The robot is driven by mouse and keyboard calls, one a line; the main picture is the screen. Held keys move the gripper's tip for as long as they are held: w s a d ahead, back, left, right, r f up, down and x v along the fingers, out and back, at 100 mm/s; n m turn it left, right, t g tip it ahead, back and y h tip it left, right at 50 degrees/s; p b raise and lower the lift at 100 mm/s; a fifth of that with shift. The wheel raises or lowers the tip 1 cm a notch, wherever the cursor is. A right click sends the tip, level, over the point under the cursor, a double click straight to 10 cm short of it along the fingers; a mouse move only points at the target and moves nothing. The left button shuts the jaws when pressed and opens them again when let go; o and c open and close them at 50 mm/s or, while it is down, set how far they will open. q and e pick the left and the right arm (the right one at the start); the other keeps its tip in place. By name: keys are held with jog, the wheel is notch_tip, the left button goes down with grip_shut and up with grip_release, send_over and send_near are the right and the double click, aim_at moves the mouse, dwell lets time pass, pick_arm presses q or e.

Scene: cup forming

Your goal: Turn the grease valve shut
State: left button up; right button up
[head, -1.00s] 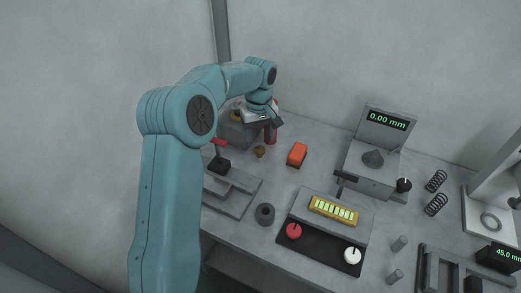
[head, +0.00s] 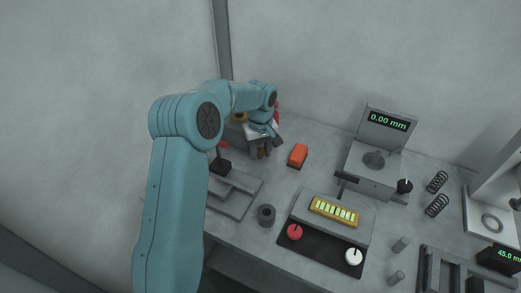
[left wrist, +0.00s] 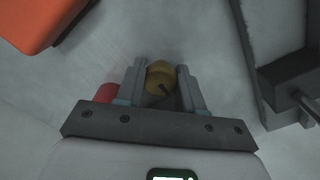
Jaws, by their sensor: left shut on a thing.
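The grease valve seems to be the small round brass knob (left wrist: 160,75) with a dark mark on its top. In the left wrist view it sits between the two fingers of my left gripper (left wrist: 161,88), which is shut on it. In the head view my left gripper (head: 262,150) points down at the table near the back left, and the knob is mostly hidden by the fingers. My right gripper is in neither view.
An orange block (head: 298,154) lies close to the right of the gripper. A stepped grey fixture with a red-handled lever (head: 221,166) stands to the left. A grey ring (head: 266,214) and a panel with red and white knobs (head: 325,242) are nearer the front.

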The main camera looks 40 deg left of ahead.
pick_arm(q)
jog(key=shift+r+m, duration=0.1)
jog(key=shift+m, duration=0.2)
jog(key=m, duration=0.3)
jog(key=shift+m+p, duration=0.3)
jog(key=shift+m, duration=0.1)
jog(key=m, duration=0.4)
jog(key=shift+p, duration=0.3)
jog(key=m, duration=0.5)
jog(key=shift+p, duration=0.3)
jog(key=shift+m, duration=2.2)
jog(key=shift+r+p, duration=0.1)
jog(key=shift+p, duration=0.2)
jog(key=o, duration=1)
jog(key=shift+o, duration=0.2)
